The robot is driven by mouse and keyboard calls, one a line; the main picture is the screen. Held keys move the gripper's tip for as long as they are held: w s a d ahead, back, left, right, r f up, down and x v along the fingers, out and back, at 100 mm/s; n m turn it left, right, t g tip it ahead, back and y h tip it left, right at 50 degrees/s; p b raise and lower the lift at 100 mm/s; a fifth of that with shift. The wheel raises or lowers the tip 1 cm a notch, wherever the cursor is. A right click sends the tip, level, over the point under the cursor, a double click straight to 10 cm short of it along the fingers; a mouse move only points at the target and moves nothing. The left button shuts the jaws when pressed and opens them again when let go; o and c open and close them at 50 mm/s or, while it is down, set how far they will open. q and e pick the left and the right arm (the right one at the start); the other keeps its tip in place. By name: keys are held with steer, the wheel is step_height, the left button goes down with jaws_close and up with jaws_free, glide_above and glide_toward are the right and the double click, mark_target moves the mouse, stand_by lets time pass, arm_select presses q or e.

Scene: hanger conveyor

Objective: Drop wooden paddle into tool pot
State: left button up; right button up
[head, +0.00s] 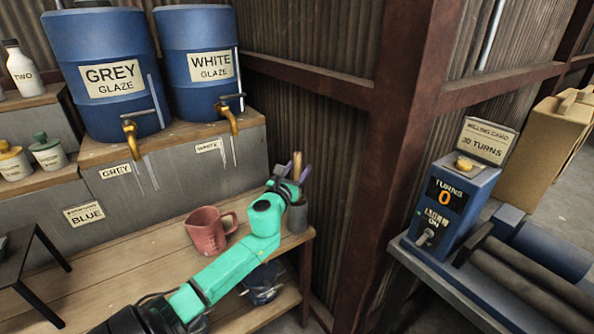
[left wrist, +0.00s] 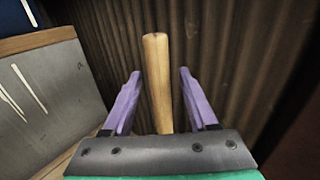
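The wooden paddle (head: 297,164) stands nearly upright above the dark grey tool pot (head: 298,217) at the back right corner of the wooden bench. Its lower end is hidden by my gripper and the pot's rim, so I cannot see how deep it sits. My left gripper (head: 290,178) is at the top of the pot. In the left wrist view, the paddle's pale handle (left wrist: 157,80) rises between the two purple fingers (left wrist: 157,98), with a clear gap on both sides. The fingers are open and apart from it. My right gripper is not in view.
A red jug (head: 207,232) stands on the bench left of the pot. Blue glaze barrels (head: 105,75) with brass taps stand on the shelf (head: 180,140) behind. A corrugated wall and rusty post (head: 395,150) are close right. The blue roller machine (head: 455,200) stands beyond the post.

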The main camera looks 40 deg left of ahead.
arm_select(q)
steer(key=shift+r, duration=0.2)
steer(key=shift+r+p, duration=0.6)
steer(key=shift+p, duration=0.15)
steer(key=b+v, duration=0.1)
steer(key=v, duration=1.1)
steer(key=d+f+n+g+h, duration=0.25)
steer(key=f+n, duration=0.55)
steer(key=f, duration=0.4)
steer(key=d+f+n+g+h, duration=0.1)
steer(key=d+f+n+g, duration=0.15)
steer(key=f+n, duration=0.75)
steer(key=s+d+f+n+g+h, duration=0.1)
steer(key=s+d+f+n+g, duration=0.1)
steer(key=s+f, duration=0.6)
steer(key=s+d+f+n+g, duration=0.1)
steer(key=s+f+n+g, duration=0.15)
steer(key=f, duration=0.85)
steer(key=s+d+f+n+g+h, duration=0.1)
steer(key=s+d+f+n+g, duration=0.1)
steer(key=s+f, duration=0.65)
steer(key=s+d+f+n+g+p, duration=0.1)
steer(key=s+f, duration=0.3)
steer(key=s, duration=0.4)
steer(key=s+d+f+n+g+p, duration=0.1)
steer(key=s+d+f+n+g, duration=0.2)
steer(key=s, duration=0.5)
steer(key=shift+d+f+n, duration=0.15)
steer(key=shift+f+n, duration=0.3)
steer(key=shift+n, duration=0.2)
